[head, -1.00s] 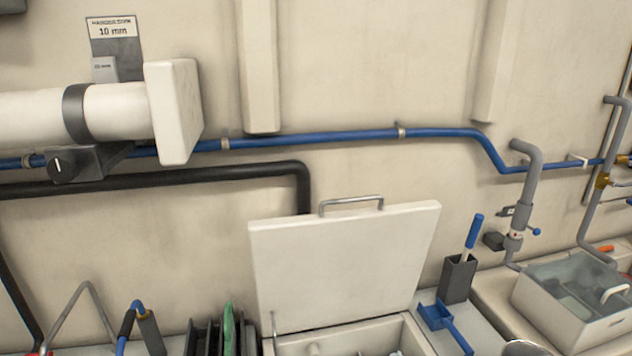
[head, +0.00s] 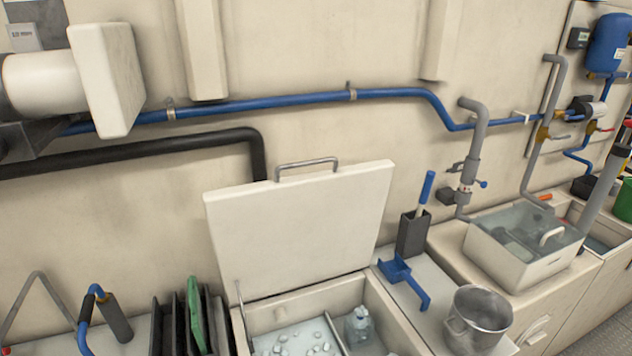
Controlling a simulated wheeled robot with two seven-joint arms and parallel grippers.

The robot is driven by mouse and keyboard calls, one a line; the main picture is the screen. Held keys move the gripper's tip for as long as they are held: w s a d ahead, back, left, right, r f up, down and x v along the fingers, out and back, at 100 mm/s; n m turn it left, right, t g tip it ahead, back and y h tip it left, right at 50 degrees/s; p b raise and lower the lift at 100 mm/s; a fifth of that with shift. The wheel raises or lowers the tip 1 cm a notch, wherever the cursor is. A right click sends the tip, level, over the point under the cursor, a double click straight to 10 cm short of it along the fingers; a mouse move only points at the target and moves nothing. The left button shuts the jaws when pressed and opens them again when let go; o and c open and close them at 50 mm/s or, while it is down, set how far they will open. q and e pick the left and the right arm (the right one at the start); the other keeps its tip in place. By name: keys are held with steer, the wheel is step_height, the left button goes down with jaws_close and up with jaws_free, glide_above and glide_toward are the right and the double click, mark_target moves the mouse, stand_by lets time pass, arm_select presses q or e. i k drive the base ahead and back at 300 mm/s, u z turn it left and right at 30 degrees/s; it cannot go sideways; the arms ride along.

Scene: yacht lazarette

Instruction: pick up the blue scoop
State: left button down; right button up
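The blue scoop (head: 403,275) lies on the pale counter top, to the right of an open chest with a raised lid. Its square pan is toward the back left and its handle runs toward the front right. It lies just in front of a dark grey holder (head: 412,234), which holds a blue-handled tool (head: 426,190) upright. Neither of my grippers shows in the head view.
The open chest (head: 398,323) has its lid (head: 300,230) raised behind it. A metal pot (head: 477,318) stands close to the right of the scoop. Dark upright racks (head: 165,325) stand left.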

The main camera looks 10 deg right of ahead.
mark_target(396, 270)
steer(key=u, duration=0.4)
steer(key=k, duration=0.95)
steer(key=z, duration=0.95)
steer(key=i, duration=0.9)
steer(key=z, duration=0.6)
